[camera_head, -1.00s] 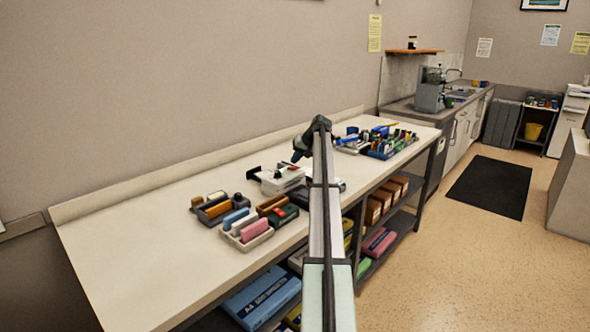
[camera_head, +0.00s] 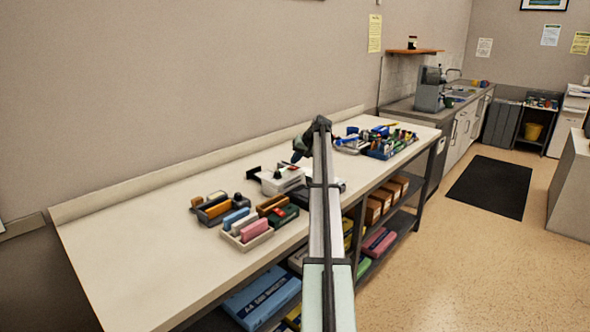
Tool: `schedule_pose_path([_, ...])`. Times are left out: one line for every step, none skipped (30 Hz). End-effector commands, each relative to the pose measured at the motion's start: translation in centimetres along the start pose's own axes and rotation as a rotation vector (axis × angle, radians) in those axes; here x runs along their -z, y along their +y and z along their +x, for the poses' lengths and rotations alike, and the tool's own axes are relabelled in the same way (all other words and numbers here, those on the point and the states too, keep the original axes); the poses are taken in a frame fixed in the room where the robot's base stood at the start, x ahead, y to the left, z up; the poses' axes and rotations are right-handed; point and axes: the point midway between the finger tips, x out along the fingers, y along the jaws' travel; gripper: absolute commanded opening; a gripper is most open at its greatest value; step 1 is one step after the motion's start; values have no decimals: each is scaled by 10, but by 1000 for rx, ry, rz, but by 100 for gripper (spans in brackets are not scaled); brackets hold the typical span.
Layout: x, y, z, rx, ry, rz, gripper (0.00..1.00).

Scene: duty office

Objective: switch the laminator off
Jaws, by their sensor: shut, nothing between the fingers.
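A small white machine with dark parts (camera_head: 284,185), which looks like the laminator, stands on the long bench, left of my arm. Its switch is too small to make out. My gripper (camera_head: 297,158) is at the end of the arm, pointing down and left just above the back right part of the white machine. The fingers look closed with nothing between them. I cannot tell whether they touch the machine. My arm hides the bench just right of it.
A tray of coloured blocks (camera_head: 246,239) and a dark organiser (camera_head: 212,208) sit left and in front of the machine. A blue tray of stationery (camera_head: 392,148) stands farther back. The bench's left end (camera_head: 130,245) is clear. Boxes (camera_head: 262,296) fill the shelf below.

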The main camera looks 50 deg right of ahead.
Motion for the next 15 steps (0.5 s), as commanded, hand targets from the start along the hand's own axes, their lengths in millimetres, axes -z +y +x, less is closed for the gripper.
schedule_pose_path([-1, 1, 1, 0, 0, 0, 0])
schedule_pose_path([-1, 1, 2, 0, 0, 0, 0])
schedule_pose_path([-2, 2, 2, 0, 0, 0, 0])
schedule_pose_path([-3, 2, 3, 0, 0, 0, 0])
schedule_pose_path([-3, 3, 4, 0, 0, 0, 0])
schedule_pose_path([-4, 3, 4, 0, 0, 0, 0])
schedule_pose_path([-4, 4, 5, 0, 0, 0, 0])
schedule_pose_path([-4, 4, 5, 0, 0, 0, 0])
schedule_pose_path([-4, 4, 5, 0, 0, 0, 0])
schedule_pose_path([-4, 4, 5, 0, 0, 0, 0])
schedule_pose_path([-4, 4, 5, 0, 0, 0, 0])
schedule_pose_path([-4, 4, 5, 0, 0, 0, 0])
schedule_pose_path([-4, 4, 5, 0, 0, 0, 0])
schedule_pose_path([-4, 4, 5, 0, 0, 0, 0])
schedule_pose_path([-4, 4, 5, 0, 0, 0, 0])
